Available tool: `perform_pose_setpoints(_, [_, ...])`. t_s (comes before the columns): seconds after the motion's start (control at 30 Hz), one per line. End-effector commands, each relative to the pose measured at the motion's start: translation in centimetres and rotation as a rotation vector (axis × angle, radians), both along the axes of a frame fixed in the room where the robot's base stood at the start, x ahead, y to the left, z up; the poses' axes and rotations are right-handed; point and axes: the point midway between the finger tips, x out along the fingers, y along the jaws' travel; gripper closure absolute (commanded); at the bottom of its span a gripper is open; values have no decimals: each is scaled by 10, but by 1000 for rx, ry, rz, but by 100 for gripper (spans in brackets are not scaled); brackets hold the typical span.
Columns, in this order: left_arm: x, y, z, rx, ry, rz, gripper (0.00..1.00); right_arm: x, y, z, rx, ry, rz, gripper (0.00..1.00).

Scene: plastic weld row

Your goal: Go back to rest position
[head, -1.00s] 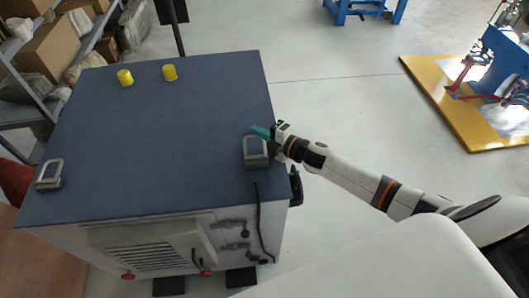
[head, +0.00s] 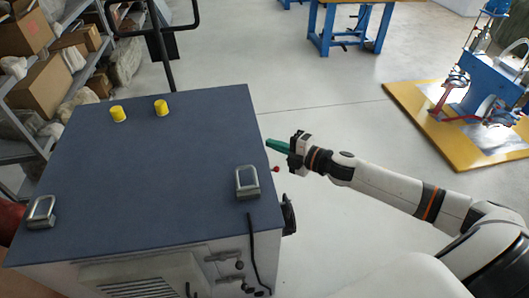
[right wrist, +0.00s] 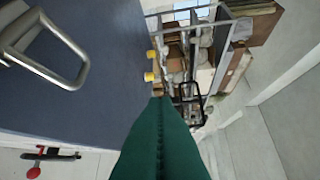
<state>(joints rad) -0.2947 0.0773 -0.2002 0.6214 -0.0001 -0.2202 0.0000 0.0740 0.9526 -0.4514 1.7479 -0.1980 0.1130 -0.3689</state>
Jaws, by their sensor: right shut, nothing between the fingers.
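My right gripper (head: 278,146) has green fingers that are shut with nothing between them. It is just past the right edge of the dark blue cabinet top (head: 160,175), beyond the near-right metal lifting handle (head: 247,182) and apart from it. The right arm reaches in from the lower right. In the right wrist view the closed green fingers (right wrist: 160,140) point toward the shelves, with the cabinet top (right wrist: 105,60) on the left. My left gripper is in neither view.
Two yellow caps (head: 118,114) (head: 161,108) stand at the cabinet's far side. A second handle (head: 41,212) is at near left. A black push bar (head: 153,32) rises behind. Shelves (head: 75,88) stand left. Right of the cabinet is open floor, then a yellow platform (head: 425,125) with blue machinery.

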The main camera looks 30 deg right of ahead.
Motion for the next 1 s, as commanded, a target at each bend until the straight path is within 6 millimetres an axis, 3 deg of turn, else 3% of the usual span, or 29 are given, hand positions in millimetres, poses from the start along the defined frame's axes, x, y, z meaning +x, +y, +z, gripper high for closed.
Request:
perform_pose_setpoints(0.67, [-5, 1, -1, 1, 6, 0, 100, -1, -4, -1, 7, 8, -10, 100])
perform_pose_setpoints(0.77, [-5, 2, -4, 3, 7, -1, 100, 1, -15, -28, 43, 60, -67, 100])
perform_pose_setpoints(0.83, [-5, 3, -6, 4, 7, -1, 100, 1, -28, -62, 92, 127, -143, 100])
perform_pose_setpoints(1.0, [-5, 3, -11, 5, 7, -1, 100, -24, -63, -182, 240, 360, -387, 100])
